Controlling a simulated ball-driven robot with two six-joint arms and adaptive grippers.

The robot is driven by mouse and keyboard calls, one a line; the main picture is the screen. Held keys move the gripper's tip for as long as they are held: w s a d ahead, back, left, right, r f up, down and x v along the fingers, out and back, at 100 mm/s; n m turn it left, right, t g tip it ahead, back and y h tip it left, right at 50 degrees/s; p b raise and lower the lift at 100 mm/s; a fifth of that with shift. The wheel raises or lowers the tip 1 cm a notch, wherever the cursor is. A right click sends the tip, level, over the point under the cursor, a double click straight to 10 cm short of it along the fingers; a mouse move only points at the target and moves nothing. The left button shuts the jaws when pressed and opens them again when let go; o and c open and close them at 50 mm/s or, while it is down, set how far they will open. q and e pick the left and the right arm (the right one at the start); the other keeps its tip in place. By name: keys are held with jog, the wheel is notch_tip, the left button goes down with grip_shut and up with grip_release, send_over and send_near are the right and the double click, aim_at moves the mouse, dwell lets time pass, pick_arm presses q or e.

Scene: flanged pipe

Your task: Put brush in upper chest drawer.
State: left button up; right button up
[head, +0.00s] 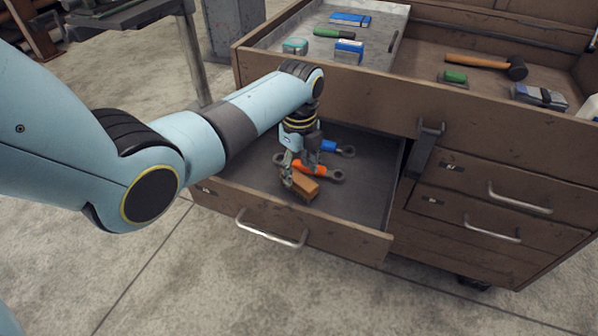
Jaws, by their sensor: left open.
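The brush (305,189), a small block with an orange-brown top, is in the open chest drawer (350,239), near its front wall. Whether it rests fully on the drawer floor is hard to tell. My left gripper (299,174) points down into this drawer, right at the brush, with its fingers open. The fingers partly cover the brush, and I cannot tell whether they touch it. My right gripper is not in view.
An orange-handled wrench (316,169) and a blue-handled wrench (338,149) lie in the same drawer, close to the gripper. The chest's top tray above holds a hammer (487,65), a green-handled tool (333,33) and small boxes. Shut drawers (497,200) are at right.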

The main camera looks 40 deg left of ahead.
aim_at(299, 178)
pick_arm(q)
notch_tip(299, 178, up, 10)
jog(key=p, duration=0.3)
jog(key=shift+r, duration=0.15)
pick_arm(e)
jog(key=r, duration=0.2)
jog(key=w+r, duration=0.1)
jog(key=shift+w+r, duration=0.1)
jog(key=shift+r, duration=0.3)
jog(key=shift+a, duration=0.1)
